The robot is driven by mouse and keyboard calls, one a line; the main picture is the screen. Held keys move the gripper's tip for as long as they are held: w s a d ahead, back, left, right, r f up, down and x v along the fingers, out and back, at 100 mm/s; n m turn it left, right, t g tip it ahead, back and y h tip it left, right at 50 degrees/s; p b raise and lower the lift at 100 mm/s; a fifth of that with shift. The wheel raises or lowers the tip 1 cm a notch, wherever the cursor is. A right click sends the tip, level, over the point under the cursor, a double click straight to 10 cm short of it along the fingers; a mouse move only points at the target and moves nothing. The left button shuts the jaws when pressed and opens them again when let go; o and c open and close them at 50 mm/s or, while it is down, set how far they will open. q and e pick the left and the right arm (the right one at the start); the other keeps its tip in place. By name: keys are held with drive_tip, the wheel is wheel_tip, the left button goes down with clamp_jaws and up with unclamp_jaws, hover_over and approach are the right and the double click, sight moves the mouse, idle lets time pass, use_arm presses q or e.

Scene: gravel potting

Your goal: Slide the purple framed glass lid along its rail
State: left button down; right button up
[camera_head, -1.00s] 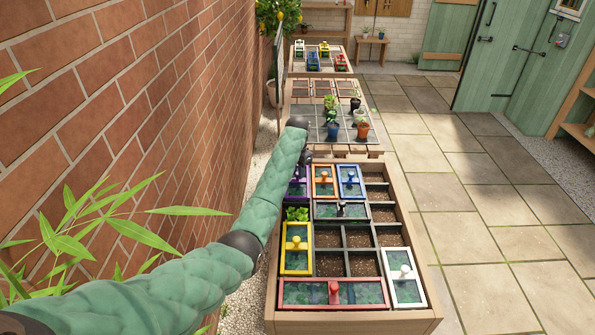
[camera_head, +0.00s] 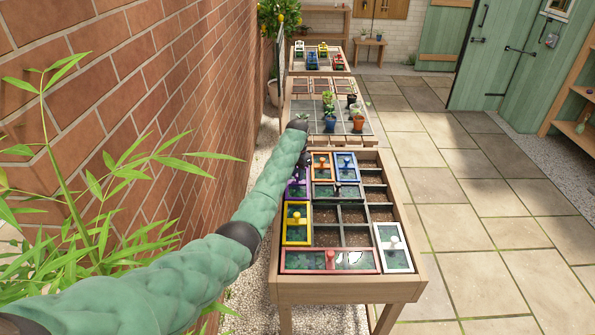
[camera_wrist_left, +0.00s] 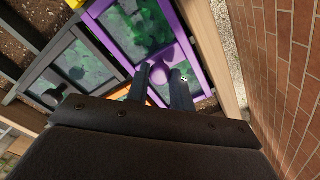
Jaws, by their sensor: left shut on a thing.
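The purple framed glass lid (camera_head: 297,190) lies on the wooden planter bed along its left side, just behind the yellow framed lid (camera_head: 296,223). My left gripper (camera_wrist_left: 162,77) is shut on the purple lid's knob in the left wrist view. In that view the purple frame (camera_wrist_left: 188,38) runs beside the bed's wooden side, with green leaves showing under the glass. In the head view my arm hides the gripper and part of the lid. My right gripper is not in view.
Orange (camera_head: 321,167), blue (camera_head: 346,168), dark grey (camera_head: 338,192), white (camera_head: 393,248) and red framed lids (camera_head: 331,260) lie on the same bed. Several cells are open soil. A brick wall (camera_head: 130,100) stands close on the left.

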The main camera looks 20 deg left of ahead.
use_arm(q)
drive_tip(key=shift+r, duration=0.2)
drive_tip(key=shift+w+f, duration=0.15)
drive_tip(key=shift+f, duration=0.1)
drive_tip(key=c, duration=1.2)
unclamp_jaws()
drive_tip(key=shift+r, duration=0.15)
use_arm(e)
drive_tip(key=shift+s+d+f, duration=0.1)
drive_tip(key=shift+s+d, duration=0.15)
use_arm(q)
wheel_tip(320, 180, up, 7)
drive_tip(key=b, duration=0.2)
drive_tip(key=shift+b, duration=0.3)
drive_tip(key=shift+r, duration=0.3)
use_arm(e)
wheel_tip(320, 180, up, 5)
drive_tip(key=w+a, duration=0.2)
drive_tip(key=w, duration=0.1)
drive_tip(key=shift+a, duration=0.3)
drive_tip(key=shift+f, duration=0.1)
